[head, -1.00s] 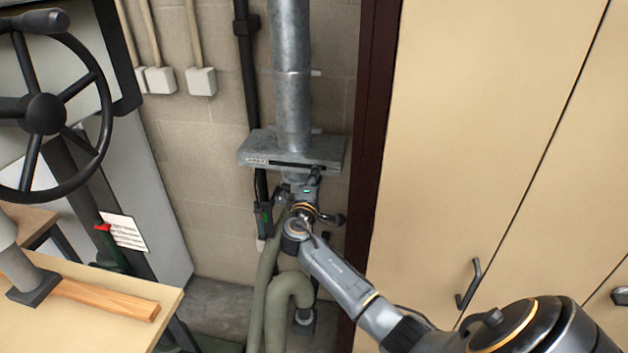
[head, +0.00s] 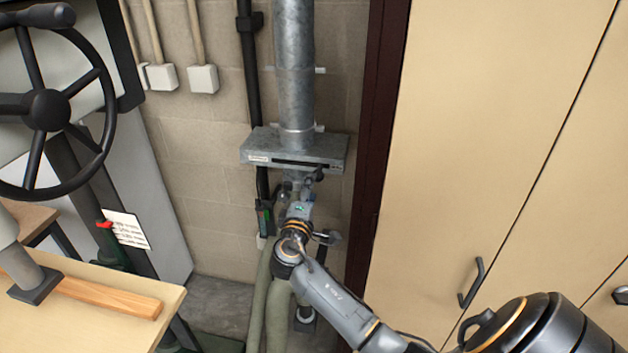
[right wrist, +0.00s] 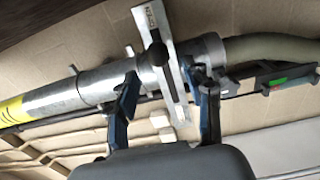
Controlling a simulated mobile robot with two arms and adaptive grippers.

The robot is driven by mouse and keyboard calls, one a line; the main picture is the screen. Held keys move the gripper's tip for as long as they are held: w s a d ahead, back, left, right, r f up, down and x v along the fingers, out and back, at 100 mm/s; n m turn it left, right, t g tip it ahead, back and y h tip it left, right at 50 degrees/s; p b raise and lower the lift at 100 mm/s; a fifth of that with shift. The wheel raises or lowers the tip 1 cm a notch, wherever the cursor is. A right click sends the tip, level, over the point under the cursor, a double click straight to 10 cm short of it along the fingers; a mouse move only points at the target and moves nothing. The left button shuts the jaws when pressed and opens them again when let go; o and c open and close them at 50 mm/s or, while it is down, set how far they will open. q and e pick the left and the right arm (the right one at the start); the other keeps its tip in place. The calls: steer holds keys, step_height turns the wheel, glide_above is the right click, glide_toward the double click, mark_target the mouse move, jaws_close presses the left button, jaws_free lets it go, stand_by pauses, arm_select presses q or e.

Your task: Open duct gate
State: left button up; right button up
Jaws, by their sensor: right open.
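The duct gate is a flat grey metal box (head: 262,149) across the vertical galvanized duct (head: 294,90) in the head view, with a dark slot along its front edge. In the right wrist view the gate (right wrist: 149,18) is a narrow plate across the duct, with a dark round knob (right wrist: 154,58) on its edge. My right gripper (right wrist: 165,77) is open, with one blue finger on each side of the plate near the knob. I cannot tell whether the fingers touch it. In the head view the right gripper (head: 303,182) is just below the gate's front. My left gripper is out of view.
Green-grey hoses (head: 279,315) hang below the gate. A dark red post (head: 375,150) and beige cabinet doors (head: 480,130) stand to the right. A black handwheel (head: 46,110) and a wooden bench top (head: 120,275) are on the left.

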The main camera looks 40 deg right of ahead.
steer(key=shift+v, duration=2.65)
